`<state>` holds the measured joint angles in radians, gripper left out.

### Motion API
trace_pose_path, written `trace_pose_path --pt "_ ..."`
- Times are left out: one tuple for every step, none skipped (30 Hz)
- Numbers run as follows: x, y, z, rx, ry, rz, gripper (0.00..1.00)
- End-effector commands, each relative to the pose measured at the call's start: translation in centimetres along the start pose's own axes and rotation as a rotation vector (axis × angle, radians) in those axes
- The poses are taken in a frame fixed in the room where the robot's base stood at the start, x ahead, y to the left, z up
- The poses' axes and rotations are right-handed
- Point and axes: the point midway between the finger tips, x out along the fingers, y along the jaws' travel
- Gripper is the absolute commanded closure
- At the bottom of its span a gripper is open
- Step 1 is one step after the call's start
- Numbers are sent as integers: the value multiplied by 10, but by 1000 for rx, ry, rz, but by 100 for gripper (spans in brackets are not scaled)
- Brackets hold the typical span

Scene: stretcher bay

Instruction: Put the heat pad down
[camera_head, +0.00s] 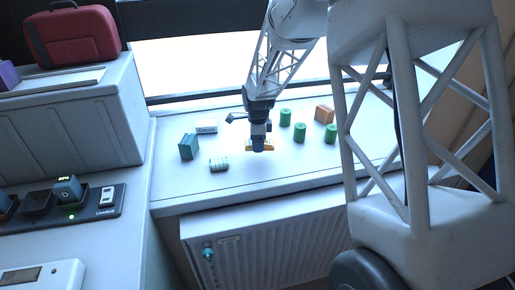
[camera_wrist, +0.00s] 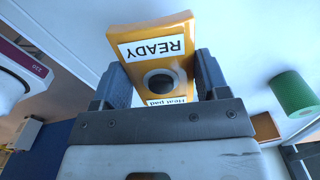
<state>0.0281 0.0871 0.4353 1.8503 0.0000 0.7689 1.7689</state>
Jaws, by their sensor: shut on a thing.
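The heat pad (camera_wrist: 158,64) is an orange block with a white READY label, a dark round button and a partly hidden "Heat pad" label. My gripper (camera_wrist: 160,80) is shut on it, one dark finger on each side. In the head view my gripper (camera_head: 259,148) points down over the middle of the white counter (camera_head: 285,168), and the orange pad (camera_head: 268,148) shows at its tip. Whether the pad touches the counter or hangs just above it, I cannot tell.
Green cylinders (camera_head: 299,132) and an orange box (camera_head: 324,114) stand right of my gripper. A teal box (camera_head: 188,147), a striped roll (camera_head: 219,164) and a gauze pack (camera_head: 206,127) stand left. The counter's front strip is clear. A charging strip (camera_head: 88,218) lies left.

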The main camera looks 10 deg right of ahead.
Motion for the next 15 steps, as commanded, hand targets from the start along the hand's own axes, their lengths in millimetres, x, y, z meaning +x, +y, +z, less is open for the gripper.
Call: trace_pose_path --pt "-1 2 0 -2 0 -1 59" --pt "-1 4 0 -4 0 -1 59" --pt "-2 6 -1 -8 0 -1 59" --pt "-2 9 -1 -11 0 -1 59" --pt "-2 12 -1 -15 0 -1 59" --pt "-2 16 -2 -21 0 0 59" --pt "-2 20 -2 -25 0 0 59" --pt "-3 24 -3 -30 0 -1 59" --pt "-4 30 -3 -37 0 -2 59" --pt "-4 35 -4 -43 0 -2 59" --pt "-4 40 -5 -50 0 -1 59" --pt "-5 47 -6 -60 0 -2 59" --pt "-6 53 -6 -67 0 -2 59" --pt "-6 59 -7 -74 0 -1 59" --pt "-6 67 -8 -84 0 -2 59"
